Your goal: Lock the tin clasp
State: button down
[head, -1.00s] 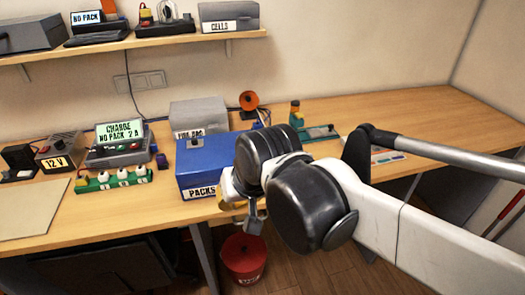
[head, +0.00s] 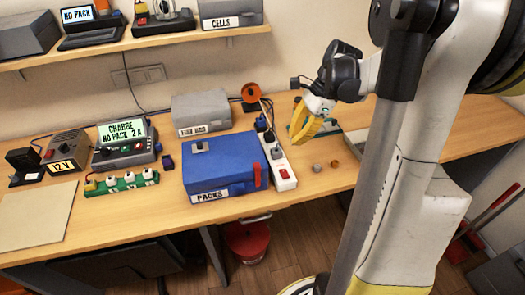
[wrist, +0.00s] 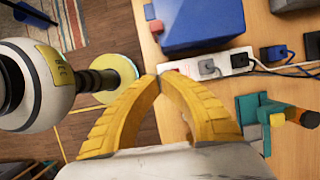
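The blue tin (head: 222,165), labelled PACKS, stands on the bench with its lid down. A red clasp (head: 257,174) stands upright at its right front corner. I cannot tell whether it is latched. The tin is partly cut off at the top of the wrist view (wrist: 200,22), where a small red part, probably the clasp (wrist: 157,26), shows beside it. My gripper (head: 293,143) is above the bench to the right of the tin, apart from it. In the wrist view, its yellow fingertips (wrist: 158,78) meet with nothing visible between them.
A white power strip (head: 281,163) with plugs and cables lies close along the tin's right side. A grey box (head: 201,113) stands behind the tin. A teal fixture (wrist: 262,120) is near my gripper.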

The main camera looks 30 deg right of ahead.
aim_at(260, 167)
jog(key=shift+a+f, duration=0.1)
jog(key=shift+f, duration=0.05)
jog(key=b+x, duration=0.3)
jog(key=x, duration=0.7)
jog(key=shift+w+a+f, duration=0.1)
jog(key=shift+w+a+r+b, duration=0.1)
jog(key=shift+w+a, duration=0.1)
jog(key=shift+a, duration=0.4)
jog(key=shift+w+a+r+b, duration=0.1)
jog(key=shift+w+a, duration=0.05)
jog(key=shift+a, duration=0.4)
jog(key=shift+w+a+r+b, duration=0.1)
jog(key=shift+w+a, duration=0.1)
jog(key=shift+a, duration=0.4)
jog(key=shift+w+a, duration=0.2)
jog(key=shift+a, duration=0.5)
jog(key=shift+w+a, duration=0.2)
jog(key=shift+a, duration=0.5)
jog(key=shift+d, duration=0.2)
